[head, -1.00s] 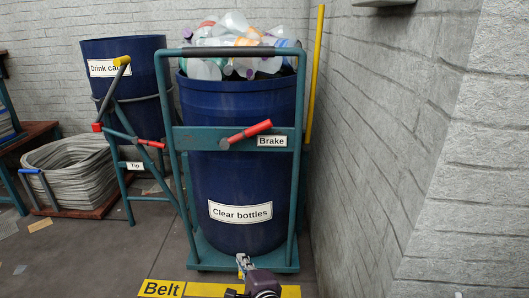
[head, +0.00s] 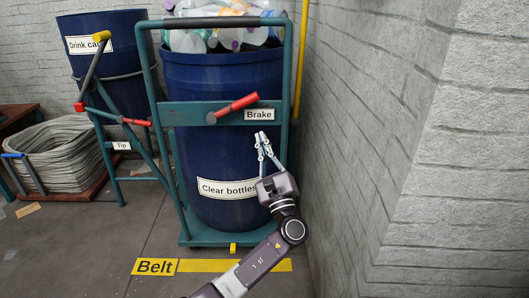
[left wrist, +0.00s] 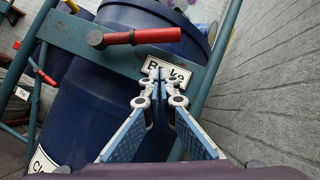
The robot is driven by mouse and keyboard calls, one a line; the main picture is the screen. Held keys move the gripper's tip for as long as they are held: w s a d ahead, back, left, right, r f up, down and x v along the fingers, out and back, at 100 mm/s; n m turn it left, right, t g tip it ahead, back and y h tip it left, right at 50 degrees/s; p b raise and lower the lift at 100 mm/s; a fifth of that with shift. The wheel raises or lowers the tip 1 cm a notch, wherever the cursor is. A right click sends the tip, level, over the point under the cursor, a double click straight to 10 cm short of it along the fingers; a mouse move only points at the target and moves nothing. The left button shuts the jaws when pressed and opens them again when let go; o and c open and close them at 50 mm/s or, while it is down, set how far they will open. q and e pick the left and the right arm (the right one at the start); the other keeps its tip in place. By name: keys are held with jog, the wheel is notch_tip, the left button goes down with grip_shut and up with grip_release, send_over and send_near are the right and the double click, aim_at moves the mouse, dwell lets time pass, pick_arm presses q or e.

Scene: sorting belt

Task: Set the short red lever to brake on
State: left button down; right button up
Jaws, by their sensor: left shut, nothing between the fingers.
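The short red lever (head: 236,103) is on the teal crossbar of the trolley, in front of the blue "Clear bottles" barrel. It slants up to the right from a grey pivot at its left end. The "Brake" label (head: 259,115) is on the crossbar to its lower right. My left gripper (head: 263,135) is shut and empty, just below the label and apart from the lever. In the left wrist view the fingertips (left wrist: 159,73) overlap part of the label, and the lever (left wrist: 143,37) shows above them. My right gripper is not in view.
The "Drink cans" barrel (head: 101,58) stands at left on a tilting stand with another red lever (head: 136,122) near the "Tip" label. A brick wall (head: 365,150) is close on the right. A yellow "Belt" strip (head: 155,267) marks the floor.

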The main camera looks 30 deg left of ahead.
aim_at(235, 106)
pick_arm(q)
jog(key=a+r, duration=0.1)
jog(key=r, duration=0.1)
jog(key=w+a+r, duration=0.1)
jog(key=a, duration=0.1)
jog(key=w+a+r, duration=0.1)
jog(key=r, duration=0.1)
jog(key=shift+w+a+r+b, duration=0.15)
jog(key=shift+a+r+b, duration=0.2)
jog(key=shift+a, duration=0.05)
jog(key=shift+r, duration=0.15)
jog(key=shift+r+n+g, duration=0.25)
jog(key=shift+n+g, duration=0.15)
jog(key=shift+n, duration=0.2)
